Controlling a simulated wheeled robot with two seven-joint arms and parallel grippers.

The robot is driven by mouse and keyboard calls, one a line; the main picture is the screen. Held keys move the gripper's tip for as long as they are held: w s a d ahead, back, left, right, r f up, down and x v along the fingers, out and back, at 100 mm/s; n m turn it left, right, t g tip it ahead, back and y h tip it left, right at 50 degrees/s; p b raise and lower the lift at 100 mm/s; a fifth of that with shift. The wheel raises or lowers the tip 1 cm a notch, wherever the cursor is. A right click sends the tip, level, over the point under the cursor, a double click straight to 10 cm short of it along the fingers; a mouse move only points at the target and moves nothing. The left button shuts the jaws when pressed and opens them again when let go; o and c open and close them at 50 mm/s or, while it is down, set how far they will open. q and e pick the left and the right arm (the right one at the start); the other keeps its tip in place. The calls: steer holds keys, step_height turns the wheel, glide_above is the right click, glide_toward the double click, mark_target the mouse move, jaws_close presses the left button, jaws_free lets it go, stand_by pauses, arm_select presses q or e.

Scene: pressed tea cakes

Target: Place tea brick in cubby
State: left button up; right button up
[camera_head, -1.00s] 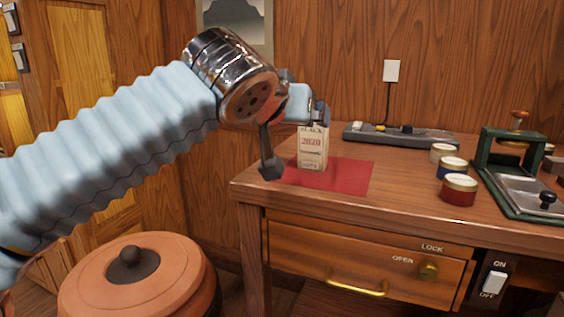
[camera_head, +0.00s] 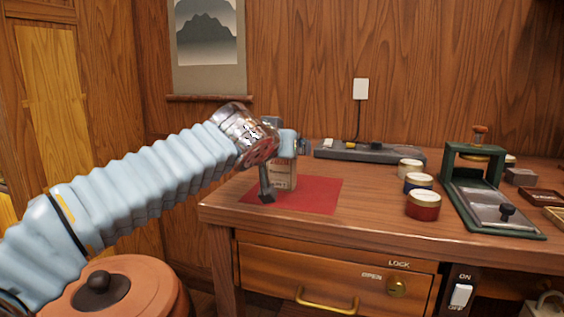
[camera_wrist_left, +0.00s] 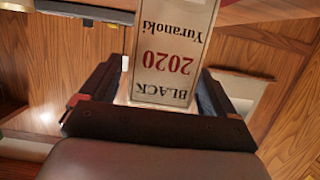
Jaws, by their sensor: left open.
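The tea brick (camera_head: 283,175) is an upright pale box standing on the red mat (camera_head: 322,190) at the desk's left end. In the left wrist view the tea brick (camera_wrist_left: 165,58) shows upside-down lettering "BLACK 2020 Yuranoki". My left gripper (camera_head: 284,171) is open, with one finger on each side of the brick. In the wrist view the brick lies between its fingers, and I cannot tell whether either touches it. The gripper hides the brick's top in the head view. No cubby can be made out. My right gripper is not in view.
Several round tins, among them a red one (camera_head: 423,205), stand mid-desk. A green press (camera_head: 472,190) is at the right, and a grey power strip (camera_head: 370,152) lies along the wall. A lidded clay pot (camera_head: 135,285) stands below left. The mat's right part is bare.

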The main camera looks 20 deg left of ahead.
arm_select(q)
steer(key=shift+w+f, duration=0.15)
steer(key=shift+w, duration=0.5)
steer(key=c, duration=1.2)
steer(key=shift+c, duration=0.2)
